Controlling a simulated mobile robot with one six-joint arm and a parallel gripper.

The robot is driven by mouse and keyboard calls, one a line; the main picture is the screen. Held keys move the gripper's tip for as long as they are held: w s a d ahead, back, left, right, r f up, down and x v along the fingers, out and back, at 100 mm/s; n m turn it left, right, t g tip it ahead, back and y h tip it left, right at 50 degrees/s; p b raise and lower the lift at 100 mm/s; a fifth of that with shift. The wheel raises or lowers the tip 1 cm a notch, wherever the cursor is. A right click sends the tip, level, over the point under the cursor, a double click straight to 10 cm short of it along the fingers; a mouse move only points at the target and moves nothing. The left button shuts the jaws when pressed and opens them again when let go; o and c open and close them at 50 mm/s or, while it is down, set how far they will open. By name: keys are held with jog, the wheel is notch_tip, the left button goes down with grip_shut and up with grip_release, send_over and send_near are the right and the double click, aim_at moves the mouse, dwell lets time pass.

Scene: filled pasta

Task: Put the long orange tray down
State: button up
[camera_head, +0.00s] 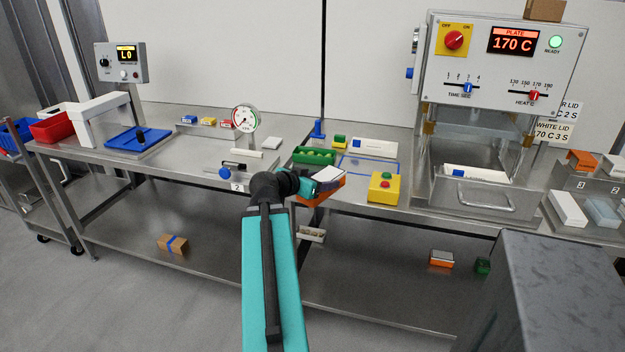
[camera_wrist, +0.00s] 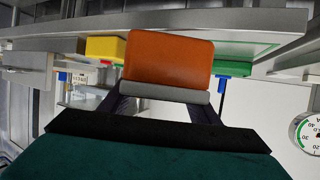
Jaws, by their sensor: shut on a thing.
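The orange tray (camera_head: 326,193) is at the front edge of the bench, between the green tray (camera_head: 315,156) and the yellow box with red and green buttons (camera_head: 383,187). A pale piece shows on its upper side; I cannot tell if it is a lid. My gripper (camera_head: 309,186) is shut on the orange tray. In the wrist view the tray (camera_wrist: 169,58) fills the space ahead of the fingers (camera_wrist: 165,93), with a grey strip along its near edge. Whether the tray touches the bench is hidden.
A blue-outlined rectangle (camera_head: 370,165) lies on the bench behind the yellow box. A hot press (camera_head: 499,97) reading 170 C stands right, holding a white tray. A gauge (camera_head: 245,118) and a slide with a blue knob (camera_head: 225,173) are left. A small drawer (camera_head: 311,235) hangs below the edge.

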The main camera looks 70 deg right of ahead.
jog(key=w+d+p, duration=0.1)
jog(key=w+d, duration=0.1)
jog(key=d, duration=0.2)
jog(key=w+d+f+p, duration=0.1)
jog(key=w+d, duration=0.2)
jog(key=d, duration=0.2)
jog(key=w+d+p, duration=0.1)
jog(key=w+d, duration=0.2)
jog(key=d, duration=0.2)
jog(key=shift+f, duration=0.2)
dwell(0.5)
jog(key=shift+f+p, duration=0.7)
jog(key=shift+f, duration=1.05)
jog(key=shift+f, duration=0.15)
jog(key=o, duration=1.6)
jog(key=shift+r, duration=0.2)
